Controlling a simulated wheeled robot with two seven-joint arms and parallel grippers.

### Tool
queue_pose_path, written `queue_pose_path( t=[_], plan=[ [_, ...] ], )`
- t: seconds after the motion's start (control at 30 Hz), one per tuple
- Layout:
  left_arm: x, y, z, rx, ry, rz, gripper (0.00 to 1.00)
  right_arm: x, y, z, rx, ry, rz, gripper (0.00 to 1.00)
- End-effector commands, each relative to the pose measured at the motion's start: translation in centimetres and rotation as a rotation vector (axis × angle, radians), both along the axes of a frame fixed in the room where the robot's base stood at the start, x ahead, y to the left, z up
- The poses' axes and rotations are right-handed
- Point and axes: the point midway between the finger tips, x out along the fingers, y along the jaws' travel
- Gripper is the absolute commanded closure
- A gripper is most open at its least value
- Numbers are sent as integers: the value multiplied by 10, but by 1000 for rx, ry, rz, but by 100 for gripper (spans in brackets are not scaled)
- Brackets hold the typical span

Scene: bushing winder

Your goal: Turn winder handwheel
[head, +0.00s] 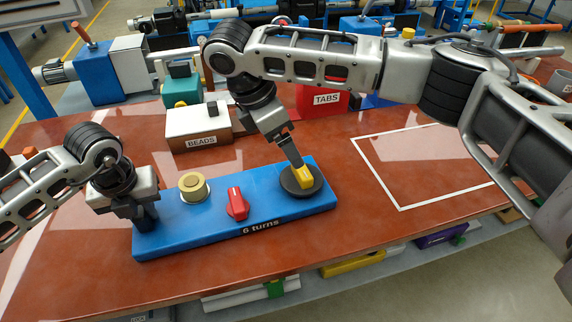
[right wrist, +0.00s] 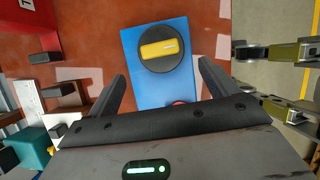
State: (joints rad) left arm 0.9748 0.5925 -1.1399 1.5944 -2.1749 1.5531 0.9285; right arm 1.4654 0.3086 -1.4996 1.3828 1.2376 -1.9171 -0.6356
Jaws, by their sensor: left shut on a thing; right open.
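The winder is a long blue base (head: 215,238) labelled "6 turns", lying on the red-brown table. Its handwheel, a dark disc (head: 315,186) with a yellow bar (head: 304,176), is at the right end and also shows in the right wrist view (right wrist: 147,62). A red knob (head: 237,204) sits mid-base, with a tan bushing (head: 194,187) to its left. My left gripper (head: 143,220) is shut at the base's left end, seemingly on the base; its fingertips are partly hidden. My right gripper (right wrist: 162,85) is open and points down at the handwheel, the yellow bar lying ahead between its fingers.
A white "BEADS" box (head: 190,125) and a red "TABS" bin (head: 322,100) stand behind the winder. A white-outlined area (head: 430,165) on the right of the table is empty. The table's front edge is close to the base.

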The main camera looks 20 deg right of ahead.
Motion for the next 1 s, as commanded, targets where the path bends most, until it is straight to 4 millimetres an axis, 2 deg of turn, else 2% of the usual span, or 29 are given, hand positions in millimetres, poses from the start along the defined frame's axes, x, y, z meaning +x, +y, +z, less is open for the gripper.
queue_pose_path(
  t=[0.2, 0.4, 0.6, 0.87, 0.9, 1.0],
  plan=[
    [0, 0, 1, -1, -1, -1, 100, 1, -19, -43, -1, 0, -4, 15],
    [0, 0, 0, -1, -1, -1, 100, 3, -30, -73, 1, -1, -4, 15],
    [0, 0, 0, -1, -1, 0, 100, 4, -36, -86, 2, -4, -4, 15],
    [0, 0, 0, -1, -1, -1, 100, 4, -36, -87, 2, -4, -3, 15],
    [0, 0, 0, -1, -1, -1, 100, 4, -36, -87, 2, -4, -3, 17],
    [0, 0, 0, -1, -1, -1, 100, 4, -36, -87, 2, -4, -3, 45]
  ],
)
